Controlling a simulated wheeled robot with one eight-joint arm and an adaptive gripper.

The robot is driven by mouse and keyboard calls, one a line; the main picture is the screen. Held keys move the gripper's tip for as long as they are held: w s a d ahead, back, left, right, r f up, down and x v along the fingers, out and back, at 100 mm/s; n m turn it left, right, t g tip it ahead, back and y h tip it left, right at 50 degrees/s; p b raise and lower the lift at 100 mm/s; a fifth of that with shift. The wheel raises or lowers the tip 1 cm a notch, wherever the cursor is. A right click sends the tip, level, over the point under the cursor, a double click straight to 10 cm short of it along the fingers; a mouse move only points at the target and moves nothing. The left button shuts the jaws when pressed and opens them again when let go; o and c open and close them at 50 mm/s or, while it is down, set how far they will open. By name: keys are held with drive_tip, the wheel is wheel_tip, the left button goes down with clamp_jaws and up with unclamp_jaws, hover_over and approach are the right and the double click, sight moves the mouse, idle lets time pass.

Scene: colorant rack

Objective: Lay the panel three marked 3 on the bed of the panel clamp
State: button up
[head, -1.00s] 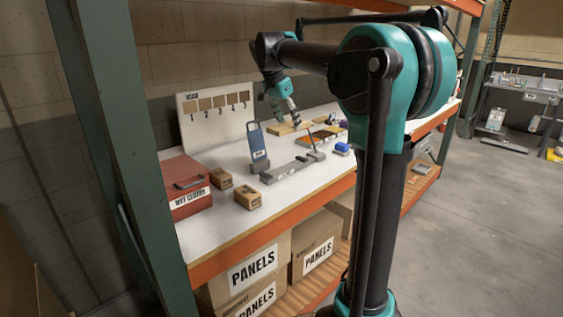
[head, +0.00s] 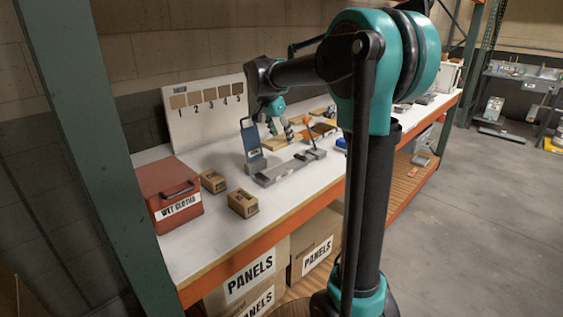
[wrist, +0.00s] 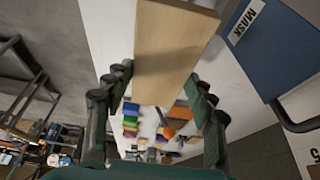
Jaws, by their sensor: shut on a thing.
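My gripper (wrist: 157,76) is shut on a pale wooden panel (wrist: 170,45), with a finger at each side of it in the wrist view. No number shows on the panel's visible faces. In the head view my gripper (head: 282,131) hangs low over the bench, behind the panel clamp, and pale wood (head: 268,145) shows just by the fingers.
A blue board (head: 251,139) labelled MASK in the wrist view (wrist: 275,45) stands upright beside the clamp. Two small brown blocks (head: 242,204) and a red WET CLOTHS box (head: 168,192) are at the left. A numbered sample board (head: 205,125) stands behind. Several coloured items lie farther right.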

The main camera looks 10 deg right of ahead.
sight(274, 141)
wheel_tip(274, 141, down, 10)
drive_tip(key=shift+f, duration=0.2)
idle(0.4)
drive_tip(key=o, duration=1.2)
drive_tip(key=v, duration=1.2)
drive_tip(key=shift+d+r, duration=0.1)
